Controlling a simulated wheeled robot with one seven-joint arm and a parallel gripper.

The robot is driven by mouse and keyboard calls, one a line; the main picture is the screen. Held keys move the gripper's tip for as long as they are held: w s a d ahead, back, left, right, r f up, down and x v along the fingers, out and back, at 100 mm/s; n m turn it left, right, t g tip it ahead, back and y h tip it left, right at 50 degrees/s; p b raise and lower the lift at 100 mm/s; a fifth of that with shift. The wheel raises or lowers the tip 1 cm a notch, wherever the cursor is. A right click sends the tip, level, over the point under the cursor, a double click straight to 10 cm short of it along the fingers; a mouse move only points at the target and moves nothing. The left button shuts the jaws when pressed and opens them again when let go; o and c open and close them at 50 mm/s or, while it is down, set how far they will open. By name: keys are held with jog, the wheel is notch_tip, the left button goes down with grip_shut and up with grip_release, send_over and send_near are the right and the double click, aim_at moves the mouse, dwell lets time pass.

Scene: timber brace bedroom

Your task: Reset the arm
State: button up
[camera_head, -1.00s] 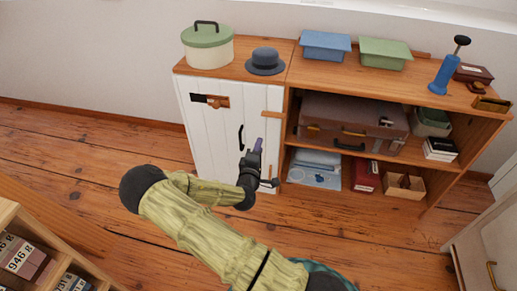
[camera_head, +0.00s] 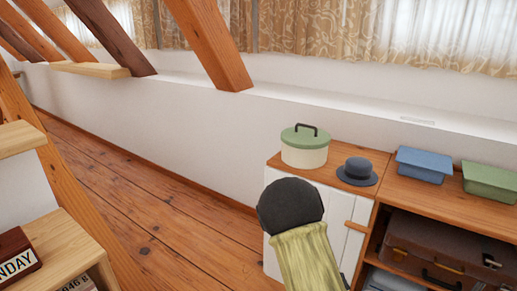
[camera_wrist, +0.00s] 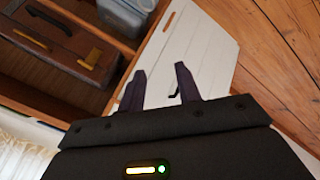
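My gripper (camera_wrist: 160,70) shows in the wrist view with its two dark fingers apart and nothing held between them. Beyond the fingers is the white cabinet door (camera_wrist: 208,40), with a dark handle-like piece showing beside the right finger. Whether a finger touches it I cannot tell. In the head view my arm rises from the bottom centre in front of the white cabinet (camera_head: 338,212), and its dark rounded joint covers part of the door. My gripper is hidden in the head view.
On the cabinet top stand a green-lidded round box (camera_head: 304,152), a dark hat (camera_head: 357,172), a blue box (camera_head: 423,165) and a green box (camera_head: 489,182). A brown suitcase (camera_head: 440,250) lies on the shelf below. Wooden shelving (camera_head: 70,240) stands at left. Slanted timber beams (camera_head: 210,45) cross above.

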jog(key=s+a+r+m+g+y, duration=0.1)
jog(key=s+a+r+g+y, duration=0.2)
jog(key=s+r, duration=0.5)
jog(key=s+a+r+m+g+y, duration=0.15)
jog(key=s+a+r, duration=0.25)
jog(key=s+r, duration=0.45)
notch_tip(320, 180, up, 30)
jog(key=p, duration=3.2)
jog(key=shift+r+t+y, duration=0.15)
jog(key=shift+t+y, duration=0.2)
jog(key=shift+w, duration=0.15)
